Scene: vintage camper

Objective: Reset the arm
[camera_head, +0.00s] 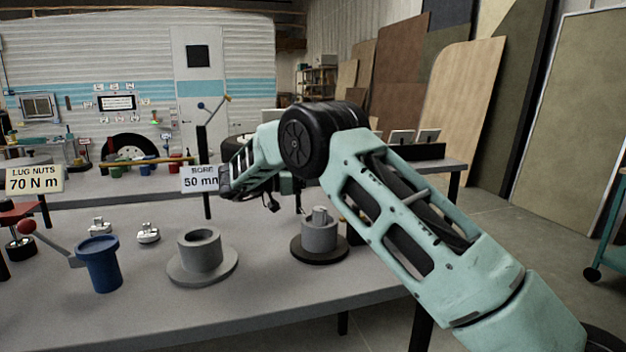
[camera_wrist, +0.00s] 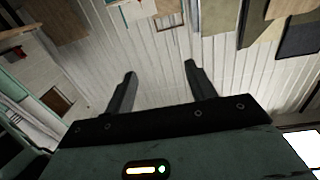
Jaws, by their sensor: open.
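My mint-green arm reaches in from the lower right of the head view, bends at a black joint, and ends above the workbench (camera_head: 120,325). In the wrist view my gripper (camera_wrist: 160,69) is open, its two dark fingers apart with nothing between them. The wrist view is tilted and shows a pale panelled wall behind the fingers.
On the bench stand a blue cup (camera_head: 101,265), a grey flanged cylinder (camera_head: 201,254) and another grey cylinder on a dark base (camera_head: 319,238) below my arm. A second bench and a camper (camera_head: 100,60) stand behind.

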